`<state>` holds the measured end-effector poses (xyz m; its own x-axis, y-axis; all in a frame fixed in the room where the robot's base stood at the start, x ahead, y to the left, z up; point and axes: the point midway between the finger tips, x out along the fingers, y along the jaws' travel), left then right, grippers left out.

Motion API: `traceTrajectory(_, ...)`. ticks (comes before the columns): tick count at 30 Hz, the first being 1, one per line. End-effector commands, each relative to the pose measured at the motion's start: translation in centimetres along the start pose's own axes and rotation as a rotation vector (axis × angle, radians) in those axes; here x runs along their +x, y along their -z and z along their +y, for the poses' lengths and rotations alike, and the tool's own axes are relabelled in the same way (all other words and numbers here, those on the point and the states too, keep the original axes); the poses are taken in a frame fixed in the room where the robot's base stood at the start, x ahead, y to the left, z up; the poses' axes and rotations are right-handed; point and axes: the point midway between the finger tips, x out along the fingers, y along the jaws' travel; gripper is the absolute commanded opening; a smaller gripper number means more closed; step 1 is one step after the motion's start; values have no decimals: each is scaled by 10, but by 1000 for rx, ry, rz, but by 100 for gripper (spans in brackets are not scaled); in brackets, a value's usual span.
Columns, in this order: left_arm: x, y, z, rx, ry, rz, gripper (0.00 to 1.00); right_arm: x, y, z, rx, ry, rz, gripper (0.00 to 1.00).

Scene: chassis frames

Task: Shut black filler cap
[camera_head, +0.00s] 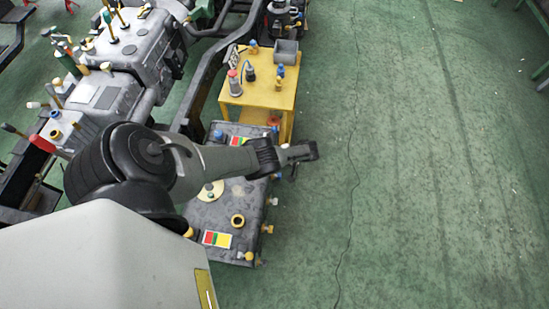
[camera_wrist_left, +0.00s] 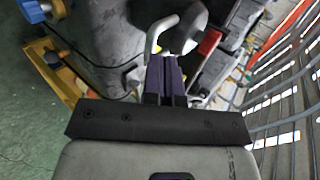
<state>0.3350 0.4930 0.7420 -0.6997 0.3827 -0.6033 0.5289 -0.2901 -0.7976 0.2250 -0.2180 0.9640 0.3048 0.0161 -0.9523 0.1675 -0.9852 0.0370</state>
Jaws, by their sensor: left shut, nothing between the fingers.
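My left arm (camera_head: 215,168) reaches across the grey tank (camera_head: 205,215) in the head view, and its far end is near the tank's right edge. In the left wrist view my left gripper (camera_wrist_left: 166,62) is shut and empty, its purple fingers together. A pale rounded knob and hook (camera_wrist_left: 178,36) show just beyond the fingertips; contact cannot be told. A yellow-brown ring with a dark centre (camera_head: 237,221) and a beige disc (camera_head: 210,191) are on the tank top. I cannot single out the black filler cap; my arm hides part of the tank. My right gripper is not in view.
A yellow table (camera_head: 262,93) with several bottles and a grey bin (camera_head: 286,53) stands behind the tank. Grey machine housings with levers (camera_head: 105,95) fill the left. The green floor (camera_head: 430,180) on the right is clear. Metal bars (camera_wrist_left: 290,100) show in the wrist view.

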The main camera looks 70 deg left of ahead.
Motion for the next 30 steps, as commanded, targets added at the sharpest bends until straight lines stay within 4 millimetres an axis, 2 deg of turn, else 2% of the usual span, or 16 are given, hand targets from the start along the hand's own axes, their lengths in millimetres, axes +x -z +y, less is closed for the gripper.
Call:
traceTrajectory(1,-10,0,-11,-1,-1,-1,0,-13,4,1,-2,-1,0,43)
traceTrajectory(4,-21,0,-22,-2,-1,-2,0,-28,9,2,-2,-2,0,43)
traceTrajectory(5,-24,0,-18,-1,-3,-2,0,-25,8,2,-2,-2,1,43)
traceTrajectory(6,-28,0,-4,0,-5,-2,0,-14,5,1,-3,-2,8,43)
traceTrajectory(12,-63,0,14,-1,-3,-1,0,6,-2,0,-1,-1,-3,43)
traceTrajectory(18,-87,0,27,-2,-1,-2,0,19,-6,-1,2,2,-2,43)
traceTrajectory(24,-101,0,32,-1,0,-1,0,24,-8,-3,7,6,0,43)
traceTrajectory(30,-104,0,32,-1,1,-2,0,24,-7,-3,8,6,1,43)
